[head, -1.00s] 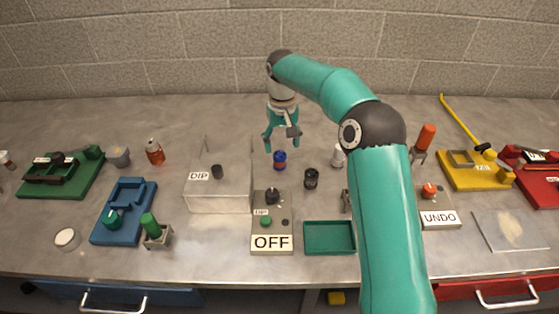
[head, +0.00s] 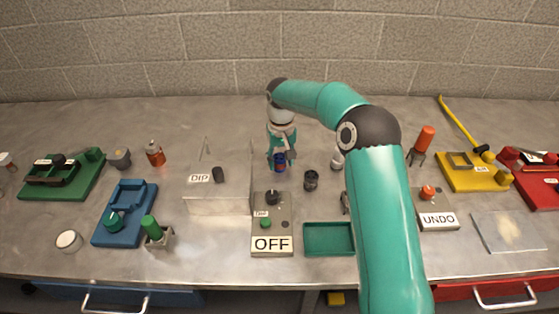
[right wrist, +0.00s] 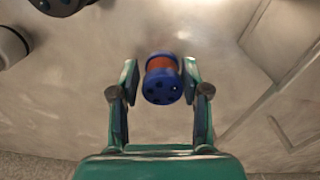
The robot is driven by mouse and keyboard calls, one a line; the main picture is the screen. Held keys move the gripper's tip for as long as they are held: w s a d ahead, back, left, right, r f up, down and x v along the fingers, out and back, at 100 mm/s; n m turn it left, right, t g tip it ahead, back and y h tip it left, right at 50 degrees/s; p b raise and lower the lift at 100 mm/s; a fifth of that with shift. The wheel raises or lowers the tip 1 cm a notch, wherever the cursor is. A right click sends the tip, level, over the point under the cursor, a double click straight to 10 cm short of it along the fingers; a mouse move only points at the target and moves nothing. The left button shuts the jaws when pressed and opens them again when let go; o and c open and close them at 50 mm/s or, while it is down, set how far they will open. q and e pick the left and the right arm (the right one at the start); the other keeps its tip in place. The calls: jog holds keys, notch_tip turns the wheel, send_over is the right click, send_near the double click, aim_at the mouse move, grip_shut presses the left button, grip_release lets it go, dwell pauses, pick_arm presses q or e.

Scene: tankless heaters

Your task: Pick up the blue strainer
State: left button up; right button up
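The blue strainer (head: 279,161) stands on the metal bench to the right of the clear DIP box. In the right wrist view the strainer (right wrist: 161,80) shows a blue, holed end and a reddish-orange middle band. My right gripper (head: 281,163) has come down around it. In the right wrist view its two teal fingers (right wrist: 160,88) are spread, one on each side of the strainer, with a gap on each side. The fingers partly hide the strainer in the head view. My left gripper is not in view.
A dark cylinder (head: 311,180) stands close to the right of the strainer, and a white cylinder (head: 337,159) is beyond it. The clear DIP box (head: 218,200) is on the left. The OFF panel (head: 271,225) and a green tray (head: 328,238) are in front.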

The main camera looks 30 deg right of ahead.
jog(key=c, duration=0.7)
jog(key=shift+o, duration=0.2)
jog(key=shift+r, duration=0.2)
